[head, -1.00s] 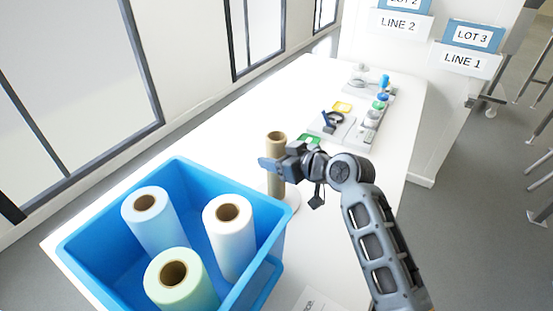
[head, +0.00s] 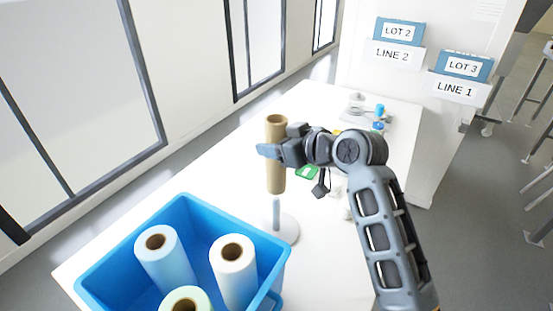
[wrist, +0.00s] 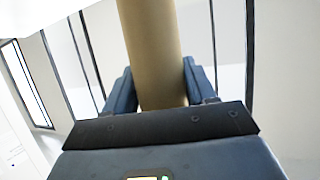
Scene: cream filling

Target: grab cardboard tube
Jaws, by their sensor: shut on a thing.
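The brown cardboard tube (head: 276,178) is upright in the head view, above a grey post on a round white base (head: 284,228). The tube's lower end is clear of the base, and part of the post shows below it. My gripper (head: 272,151) is shut on the tube near its upper half, coming from the right. In the wrist view the tube (wrist: 152,50) stands between the two blue fingers of my gripper (wrist: 160,90). The far side of the tube is hidden.
A blue bin (head: 110,267) with blue, white and pale green rolls stands at the front left. Small parts, including a green piece (head: 307,172), lie behind my gripper. Signed boxes (head: 398,32) stand at the back right.

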